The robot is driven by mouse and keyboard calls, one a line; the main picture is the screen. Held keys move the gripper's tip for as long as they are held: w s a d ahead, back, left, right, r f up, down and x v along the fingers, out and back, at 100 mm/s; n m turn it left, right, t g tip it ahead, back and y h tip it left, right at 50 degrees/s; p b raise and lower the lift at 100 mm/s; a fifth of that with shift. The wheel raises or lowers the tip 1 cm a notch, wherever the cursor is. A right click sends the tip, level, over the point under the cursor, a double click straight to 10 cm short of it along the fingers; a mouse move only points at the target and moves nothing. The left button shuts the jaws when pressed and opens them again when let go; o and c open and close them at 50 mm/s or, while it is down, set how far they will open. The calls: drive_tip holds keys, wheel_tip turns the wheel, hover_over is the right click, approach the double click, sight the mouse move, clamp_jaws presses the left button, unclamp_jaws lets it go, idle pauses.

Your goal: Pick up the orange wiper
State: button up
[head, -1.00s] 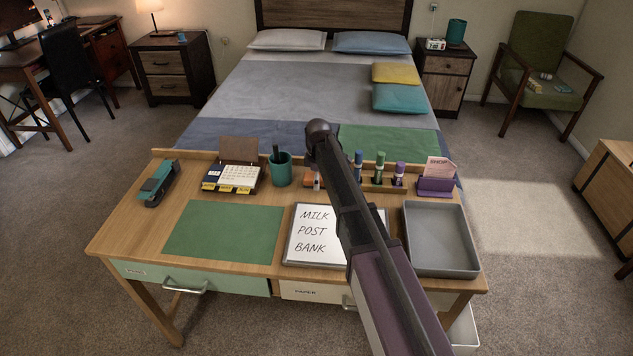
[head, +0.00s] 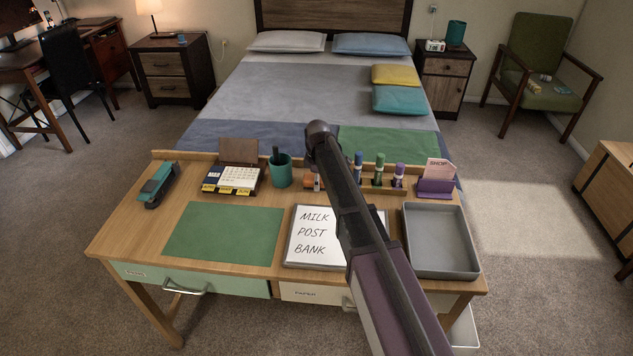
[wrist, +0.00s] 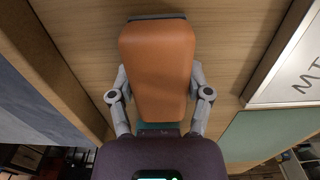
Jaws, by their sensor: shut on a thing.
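The orange wiper (wrist: 157,68) is a rounded orange block with a dark strip along its far end. It fills the middle of the wrist view above the wooden desk top. My gripper (wrist: 159,82) has one grey finger on each side of it and is shut on it. In the head view, part of the orange wiper (head: 308,181) shows just left of my arm, behind the whiteboard. My arm hides the rest there. I cannot tell whether the wiper touches the desk.
The whiteboard (head: 315,232) lies in front, with a green blotter (head: 223,231) left and a grey tray (head: 438,239) right. A teal pen cup (head: 281,170) stands close left of the wiper. A marker rack (head: 375,180) and purple card holder (head: 436,187) stand right.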

drive_tip(key=shift+r, duration=0.15)
wheel_tip(320, 180, up, 2)
drive_tip(key=shift+r+p, duration=0.1)
drive_tip(key=shift+p, duration=1.05)
drive_tip(key=shift+r+p, duration=0.75)
drive_tip(key=shift+p, duration=0.05)
drive_tip(key=s+d, duration=0.7)
drive_tip(key=s+d+r+p, duration=0.1)
drive_tip(key=s+d, duration=0.3)
drive_tip(key=shift+s, duration=0.25)
drive_tip(key=o, duration=0.5)
drive_tip(key=c, duration=0.4)
